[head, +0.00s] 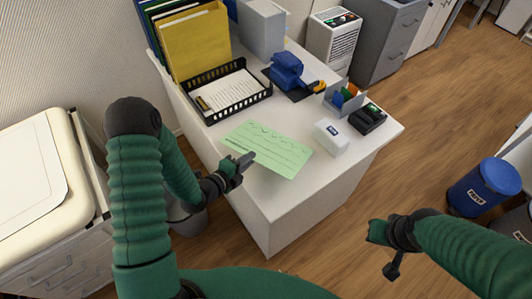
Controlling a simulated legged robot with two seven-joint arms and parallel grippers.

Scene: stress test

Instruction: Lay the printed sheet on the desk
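The printed sheet (275,140) is light green with dark printed lines and shows in the head view over the front left part of the white desk (275,205). My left gripper (247,159) is at the sheet's near left edge, with its fingertips closed on that edge. I cannot tell whether the sheet's underside touches the desk or hovers just above it. My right gripper (382,251) is off the desk, low over the floor at the right, with its fingers apart and nothing between them.
A black paper tray (243,111), a blue device (287,70), a card holder (344,98), a black device (369,118) and a white box (331,138) surround the sheet. Yellow folders (197,45) stand behind. A blue bin (484,187) stands at right. The desk's front corner is bare.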

